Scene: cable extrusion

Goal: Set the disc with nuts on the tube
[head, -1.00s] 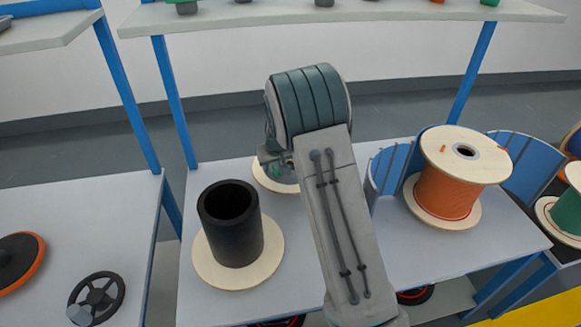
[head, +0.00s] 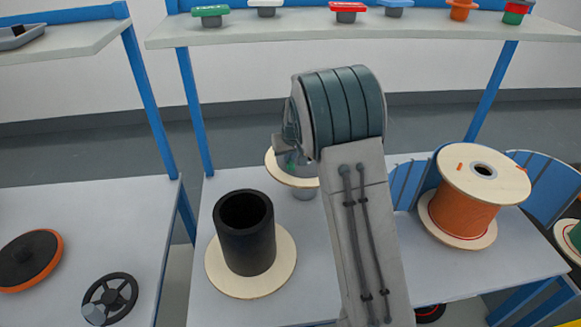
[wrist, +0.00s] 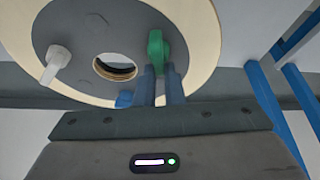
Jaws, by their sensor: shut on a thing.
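The disc (head: 279,170) is a round wooden plate with a grey centre, tilted a little behind the tube. In the wrist view the disc (wrist: 190,30) shows a centre hole, a white nut (wrist: 57,62), a green nut (wrist: 156,48) and a blue nut (wrist: 125,99). My gripper (wrist: 159,72) is shut on the green nut and carries the disc by it. In the head view my arm hides most of the gripper. The black tube (head: 247,250) stands upright on a wooden base disc (head: 222,275), its open top clear, apart from the carried disc.
An orange cable spool (head: 463,212) stands at the right of the table beside blue curved panels (head: 548,185). A grey stub (head: 304,193) shows under the disc. The left table holds a handwheel (head: 110,292) and a black-orange wheel (head: 30,260). A shelf (head: 400,28) spans the back.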

